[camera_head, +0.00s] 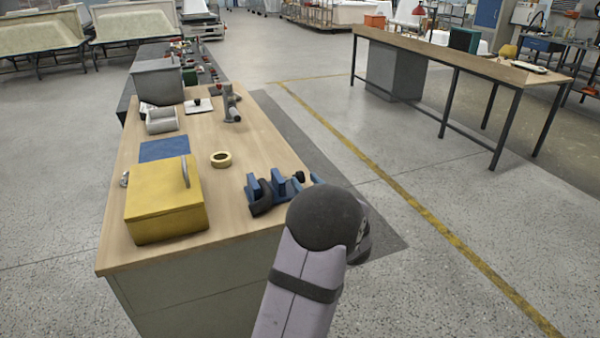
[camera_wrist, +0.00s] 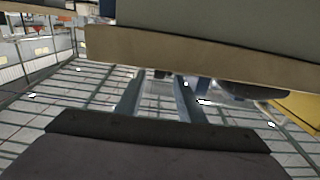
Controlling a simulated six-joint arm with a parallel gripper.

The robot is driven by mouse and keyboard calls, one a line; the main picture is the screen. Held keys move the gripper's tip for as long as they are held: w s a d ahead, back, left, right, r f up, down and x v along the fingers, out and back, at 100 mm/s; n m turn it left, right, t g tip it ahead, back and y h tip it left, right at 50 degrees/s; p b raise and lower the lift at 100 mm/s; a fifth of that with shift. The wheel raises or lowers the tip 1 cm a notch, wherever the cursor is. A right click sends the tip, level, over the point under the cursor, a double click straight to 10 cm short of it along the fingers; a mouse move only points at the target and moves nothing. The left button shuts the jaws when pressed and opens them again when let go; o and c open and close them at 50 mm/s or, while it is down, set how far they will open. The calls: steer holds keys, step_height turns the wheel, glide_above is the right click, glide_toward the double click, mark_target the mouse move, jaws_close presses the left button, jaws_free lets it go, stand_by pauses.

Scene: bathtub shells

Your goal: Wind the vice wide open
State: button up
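The blue vice (camera_head: 279,188) stands at the right edge of the wooden workbench (camera_head: 232,132) in the head view. Its blue upright plates show, with a dark curved piece at its left front and a small black knob at its right. How wide its jaws stand is hard to tell. My arm hides part of the area in front of it, and my gripper is hidden in the head view. In the wrist view my gripper (camera_wrist: 158,100) has its two fingers apart with nothing visible between them. That view looks upside down, with the bench edge across the top.
A yellow box (camera_head: 165,200), a blue mat (camera_head: 164,149), a tape roll (camera_head: 221,159) and a grey tray (camera_head: 161,120) lie on the bench. A grey stand (camera_head: 231,103) is farther back. Floor right of the bench is clear up to another long table (camera_head: 450,62).

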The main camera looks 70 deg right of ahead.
mark_target(300, 172)
steer(key=shift+p+x, duration=0.35)
steer(key=shift+x, duration=2.2)
steer(key=c, duration=0.9)
